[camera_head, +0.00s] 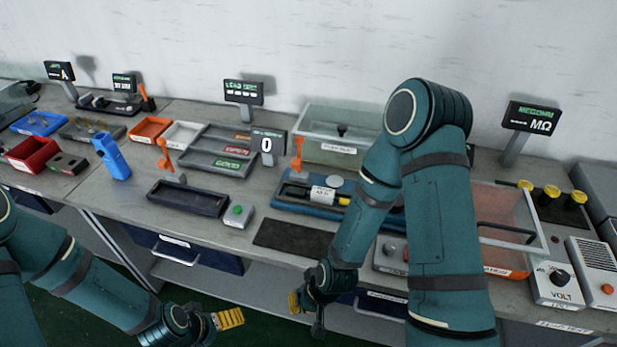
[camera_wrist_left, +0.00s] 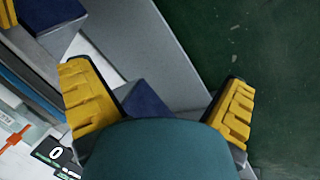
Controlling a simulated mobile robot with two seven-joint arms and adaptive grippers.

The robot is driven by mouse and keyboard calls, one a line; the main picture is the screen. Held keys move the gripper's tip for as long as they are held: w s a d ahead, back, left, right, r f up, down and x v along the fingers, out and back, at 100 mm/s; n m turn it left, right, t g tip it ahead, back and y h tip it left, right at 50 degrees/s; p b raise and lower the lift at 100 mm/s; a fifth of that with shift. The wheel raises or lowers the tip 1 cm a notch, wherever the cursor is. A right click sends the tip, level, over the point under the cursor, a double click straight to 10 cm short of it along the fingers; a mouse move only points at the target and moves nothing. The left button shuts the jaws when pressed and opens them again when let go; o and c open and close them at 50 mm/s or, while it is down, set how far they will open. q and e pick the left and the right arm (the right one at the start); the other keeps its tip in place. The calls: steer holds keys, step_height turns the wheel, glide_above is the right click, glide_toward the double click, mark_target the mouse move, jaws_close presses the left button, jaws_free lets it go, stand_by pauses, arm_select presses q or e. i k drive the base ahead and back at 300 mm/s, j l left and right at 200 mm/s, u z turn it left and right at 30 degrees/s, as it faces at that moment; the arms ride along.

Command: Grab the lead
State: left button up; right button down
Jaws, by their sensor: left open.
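I cannot pick out the lead for certain. A dark rod-like part with yellow ends (camera_head: 343,201) lies in a blue fixture (camera_head: 285,205) on the bench, partly behind my right arm. My left gripper (camera_head: 228,319) is low in front of the bench, away from the bench-top items. In the left wrist view its two yellow-padded fingers (camera_wrist_left: 158,78) are wide apart with nothing between them. My right gripper (camera_head: 307,312) hangs by the bench's front edge; its finger opening is unclear, and I see nothing held in it.
A black tray (camera_head: 188,198), a green-button box (camera_head: 238,215) and a dark mat (camera_head: 295,238) lie near the bench front. A blue upright holder (camera_head: 112,157) stands left. A clear-walled box (camera_head: 510,262) and meters crowd the right. Drawers (camera_head: 192,253) are below.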

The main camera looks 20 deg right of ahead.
mark_target(319, 194)
steer(key=i+j, duration=0.1)
steer(key=j, duration=0.3)
steer(key=i+j, duration=0.1)
steer(key=j, duration=0.3)
steer(key=j+z, duration=0.1)
steer(key=z, duration=0.3)
steer(key=j+z, duration=0.1)
steer(key=z, duration=0.3)
steer(key=j+z, duration=0.15)
steer(key=z, duration=0.3)
